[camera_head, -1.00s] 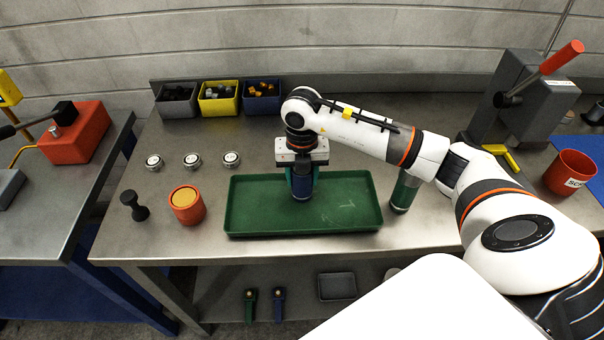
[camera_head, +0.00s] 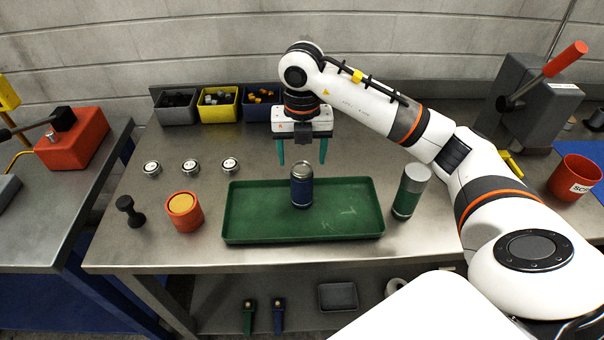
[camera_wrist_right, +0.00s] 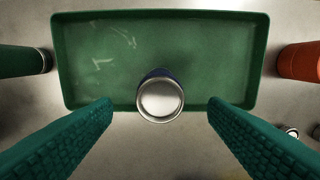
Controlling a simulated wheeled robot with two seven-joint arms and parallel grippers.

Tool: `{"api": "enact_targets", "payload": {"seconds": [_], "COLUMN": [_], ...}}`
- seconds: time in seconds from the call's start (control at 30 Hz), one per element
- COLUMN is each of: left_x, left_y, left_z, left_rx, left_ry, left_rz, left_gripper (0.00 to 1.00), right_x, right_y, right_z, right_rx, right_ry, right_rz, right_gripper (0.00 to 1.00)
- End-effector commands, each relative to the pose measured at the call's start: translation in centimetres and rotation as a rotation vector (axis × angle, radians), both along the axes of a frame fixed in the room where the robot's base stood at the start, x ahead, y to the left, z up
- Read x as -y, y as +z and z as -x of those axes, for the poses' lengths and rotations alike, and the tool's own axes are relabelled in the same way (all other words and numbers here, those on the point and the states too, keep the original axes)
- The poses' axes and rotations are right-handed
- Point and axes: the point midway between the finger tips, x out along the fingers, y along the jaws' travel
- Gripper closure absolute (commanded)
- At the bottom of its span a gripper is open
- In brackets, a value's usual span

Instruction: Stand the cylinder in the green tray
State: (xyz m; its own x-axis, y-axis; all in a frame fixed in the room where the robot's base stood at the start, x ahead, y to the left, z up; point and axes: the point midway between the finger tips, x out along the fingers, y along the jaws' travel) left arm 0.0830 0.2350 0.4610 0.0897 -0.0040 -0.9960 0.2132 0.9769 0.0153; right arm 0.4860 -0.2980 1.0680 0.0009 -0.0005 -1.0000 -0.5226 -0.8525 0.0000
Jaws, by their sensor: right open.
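A dark blue cylinder (camera_head: 301,187) with a silver top stands upright in the green tray (camera_head: 355,227), near the middle of its length. In the right wrist view the cylinder's round silver top (camera_wrist_right: 160,98) shows close to one long wall of the tray (camera_wrist_right: 200,60). My right gripper (camera_head: 302,160) is open and empty, above and behind the cylinder, apart from it. Its two teal fingers also show in the right wrist view (camera_wrist_right: 160,112), spread on either side of the cylinder. My left gripper is not in view.
A green cylinder with a grey top (camera_head: 408,197) stands just right of the tray. An orange cup (camera_head: 184,213) and a black dumbbell-shaped piece (camera_head: 131,212) stand to its left. Small bins, the yellow one (camera_head: 218,108) among them, line the back. Three silver discs (camera_head: 190,167) lie before them.

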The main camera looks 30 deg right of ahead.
Motion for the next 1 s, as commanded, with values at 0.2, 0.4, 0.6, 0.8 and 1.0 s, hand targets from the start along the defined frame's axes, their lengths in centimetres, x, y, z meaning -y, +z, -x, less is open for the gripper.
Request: {"api": "enact_targets", "payload": {"seconds": [0.2,0.4,0.6,0.8,1.0], "left_x": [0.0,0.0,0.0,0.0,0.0], "left_y": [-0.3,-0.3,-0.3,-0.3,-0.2], "left_z": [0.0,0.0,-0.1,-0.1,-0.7], "left_rx": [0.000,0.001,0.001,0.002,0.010], "left_ry": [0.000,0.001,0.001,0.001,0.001], "left_rz": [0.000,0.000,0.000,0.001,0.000], "left_gripper": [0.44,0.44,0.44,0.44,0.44], "right_x": [0.0,0.0,0.0,0.0,0.0], "right_y": [2.8,3.3,3.2,3.2,3.2], "right_z": [0.0,0.0,0.0,0.0,0.0], "right_rx": [0.002,-0.001,-0.001,-0.001,-0.001], "right_ry": [0.000,0.000,0.000,0.000,0.000], "right_rz": [0.000,-0.001,-0.001,-0.001,-0.001], "right_gripper": [0.32,0.32,0.32,0.32,0.32]}}
